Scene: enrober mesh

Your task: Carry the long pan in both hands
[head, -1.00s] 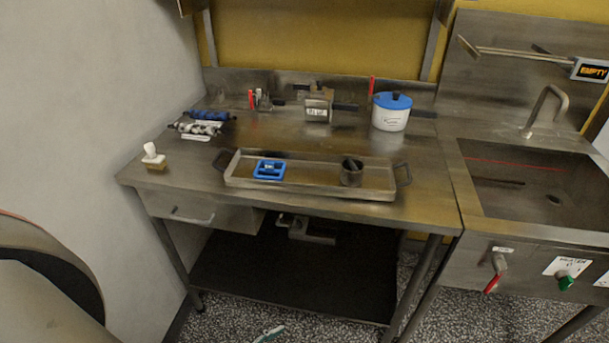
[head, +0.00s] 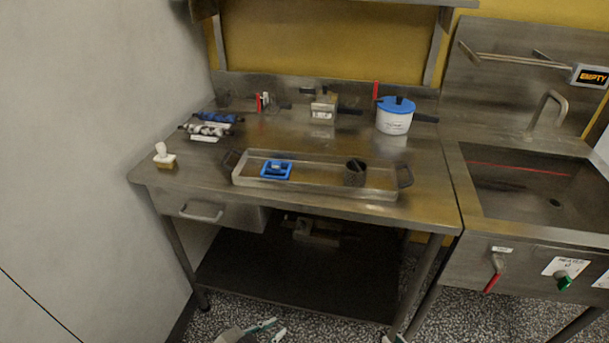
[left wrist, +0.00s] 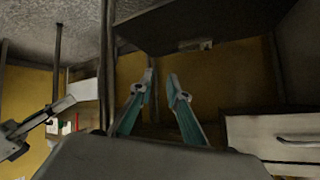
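The long pan (head: 315,188) is a shallow metal tray with a dark loop handle at each end. It rests on the steel table (head: 420,205) in the head view. A blue square item (head: 276,170) and a dark cup (head: 355,174) are in it. My left gripper (head: 273,328) is low at the bottom edge, well below and in front of the pan. In the left wrist view its teal-sided fingers (left wrist: 163,80) stand apart with nothing between them. A small part of my right gripper (head: 394,338) shows at the bottom edge; its fingers cannot be made out.
A blue-lidded white pot (head: 395,118), a metal box with a handle (head: 324,107) and rollers (head: 208,127) stand behind the pan. A small brush (head: 164,156) is at the left. A drawer (head: 205,208) and lower shelf (head: 290,285) lie beneath. The sink (head: 520,185) adjoins at right.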

